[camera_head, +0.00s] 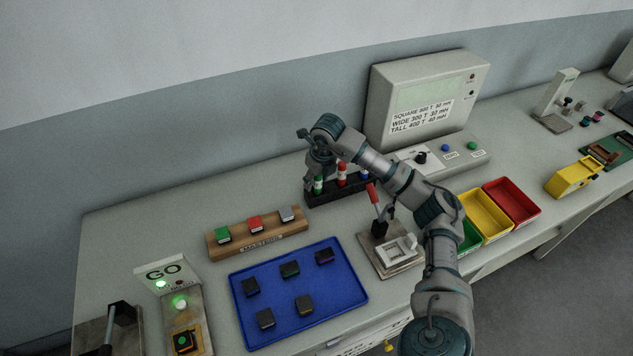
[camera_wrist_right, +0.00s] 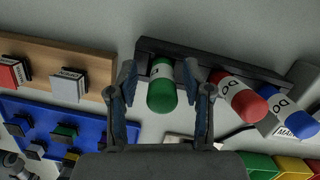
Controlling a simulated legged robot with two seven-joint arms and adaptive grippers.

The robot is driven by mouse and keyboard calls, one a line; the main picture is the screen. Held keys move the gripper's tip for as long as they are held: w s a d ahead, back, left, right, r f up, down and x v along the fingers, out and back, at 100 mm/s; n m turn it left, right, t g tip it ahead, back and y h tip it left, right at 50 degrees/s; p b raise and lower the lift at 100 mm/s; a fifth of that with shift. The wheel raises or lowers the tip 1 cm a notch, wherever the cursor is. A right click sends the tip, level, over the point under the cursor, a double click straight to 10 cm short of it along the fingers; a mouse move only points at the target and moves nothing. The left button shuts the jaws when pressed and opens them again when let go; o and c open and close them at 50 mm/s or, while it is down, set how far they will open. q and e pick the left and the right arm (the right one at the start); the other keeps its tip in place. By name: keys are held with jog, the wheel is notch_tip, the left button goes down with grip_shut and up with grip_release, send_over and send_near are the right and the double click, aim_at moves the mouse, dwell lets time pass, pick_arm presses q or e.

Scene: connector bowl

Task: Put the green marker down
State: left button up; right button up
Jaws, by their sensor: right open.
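The green marker (camera_wrist_right: 162,88) stands in the left slot of a dark rack, between the open fingers of my right gripper (camera_wrist_right: 162,95), with a gap on each side. In the head view the green marker (camera_head: 318,185) shows just below my right gripper (camera_head: 318,170). The dark marker rack (camera_head: 322,197) also holds a red marker (camera_head: 342,172) and a blue marker (camera_head: 364,175) to the right. My left gripper is not in view.
A wooden block rack (camera_head: 260,243) and a blue tray (camera_head: 300,325) with several dark blocks lie to the left and front. A red-handled lever fixture (camera_head: 375,200) stands close right. Yellow (camera_head: 484,214) and red bins (camera_head: 512,200) are further right. A large meter box (camera_head: 425,95) stands behind.

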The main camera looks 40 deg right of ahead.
pick_arm(q)
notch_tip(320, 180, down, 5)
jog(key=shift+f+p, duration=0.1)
jog(key=shift+p, duration=0.75)
pick_arm(e)
notch_tip(320, 180, up, 11)
jog(key=s, duration=0.2)
jog(key=shift+s, duration=0.15)
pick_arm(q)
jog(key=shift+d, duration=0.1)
